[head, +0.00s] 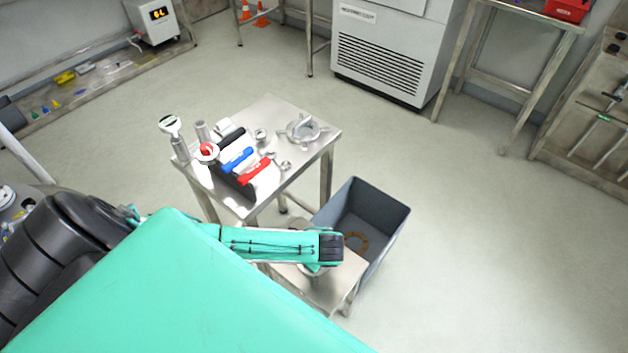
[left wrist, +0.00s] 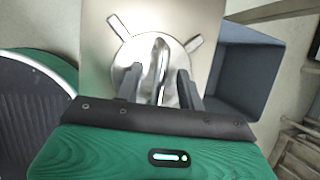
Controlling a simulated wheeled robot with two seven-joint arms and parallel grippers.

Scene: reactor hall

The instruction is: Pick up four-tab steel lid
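The four-tab steel lid (left wrist: 131,55) lies on a steel surface in the left wrist view, a shiny disc with a raised upright grip in its middle. Two of its tabs show at its upper left and upper right; the others are hidden. My left gripper (left wrist: 158,88) is open over the lid, with one finger on each side of the grip and gaps visible. In the head view my left forearm ends over the low steel stand (head: 325,291) and hides most of what lies there. My right gripper is not in view.
A grey bin (head: 385,225) with a brown ring (head: 356,241) in it stands right of the low stand. The taller steel table (head: 290,168) behind holds red and blue handled tools, gauges and a tabbed steel ring (head: 303,130). The floor to the right is clear.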

